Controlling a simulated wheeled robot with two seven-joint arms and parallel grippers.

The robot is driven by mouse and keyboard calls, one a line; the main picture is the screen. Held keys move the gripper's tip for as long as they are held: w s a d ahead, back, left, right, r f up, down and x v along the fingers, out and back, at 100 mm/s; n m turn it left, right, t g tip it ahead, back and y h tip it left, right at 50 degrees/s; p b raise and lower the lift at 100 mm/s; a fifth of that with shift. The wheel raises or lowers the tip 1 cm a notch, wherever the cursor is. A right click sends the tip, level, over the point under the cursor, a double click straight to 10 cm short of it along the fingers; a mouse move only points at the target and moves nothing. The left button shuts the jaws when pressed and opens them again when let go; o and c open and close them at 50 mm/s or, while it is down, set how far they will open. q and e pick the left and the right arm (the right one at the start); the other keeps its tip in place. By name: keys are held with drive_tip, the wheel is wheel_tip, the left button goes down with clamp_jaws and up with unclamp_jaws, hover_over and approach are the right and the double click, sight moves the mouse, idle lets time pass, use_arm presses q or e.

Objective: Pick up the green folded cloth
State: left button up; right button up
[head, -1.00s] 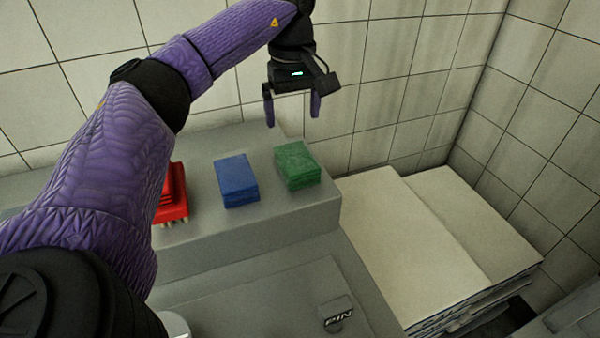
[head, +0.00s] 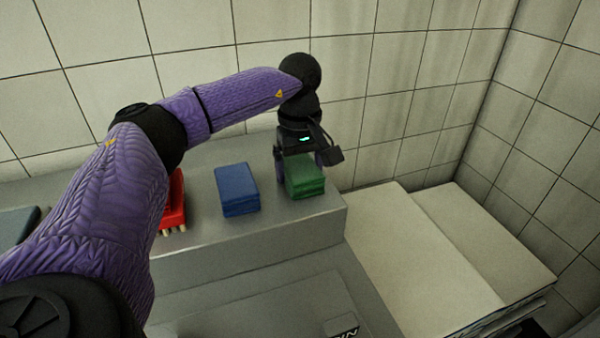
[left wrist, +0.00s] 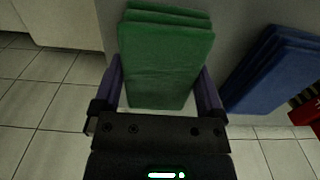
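The green folded cloth (head: 306,182) lies on the grey ledge, right of the blue cloth, in the head view. My left gripper (head: 301,166) is just above and behind it, pointing down, its fingers apart at either side of the cloth. In the left wrist view the green cloth (left wrist: 163,60) fills most of the space between the two purple fingers (left wrist: 160,88). Contact between fingers and cloth cannot be made out; the fingers are not visibly closed on it. My right gripper is in neither view.
A blue folded cloth (head: 237,188) lies close on the left, and a red item (head: 174,205) farther left, partly behind my arm. The grey ledge (head: 250,245) drops to a lower surface in front. Pale stacked sheets (head: 420,260) stand at right. A tiled wall (head: 400,110) is close behind.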

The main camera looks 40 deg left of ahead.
sight(300, 166)
use_arm(q)
drive_tip(key=shift+c, duration=1.2)
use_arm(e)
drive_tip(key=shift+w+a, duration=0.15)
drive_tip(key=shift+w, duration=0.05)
use_arm(q)
drive_tip(key=shift+r, duration=0.3)
wheel_tip(300, 166, up, 10)
drive_tip(key=p, duration=0.3)
drive_tip(key=shift+f, duration=0.2)
drive_tip(key=o, duration=0.6)
drive_tip(key=c, duration=0.5)
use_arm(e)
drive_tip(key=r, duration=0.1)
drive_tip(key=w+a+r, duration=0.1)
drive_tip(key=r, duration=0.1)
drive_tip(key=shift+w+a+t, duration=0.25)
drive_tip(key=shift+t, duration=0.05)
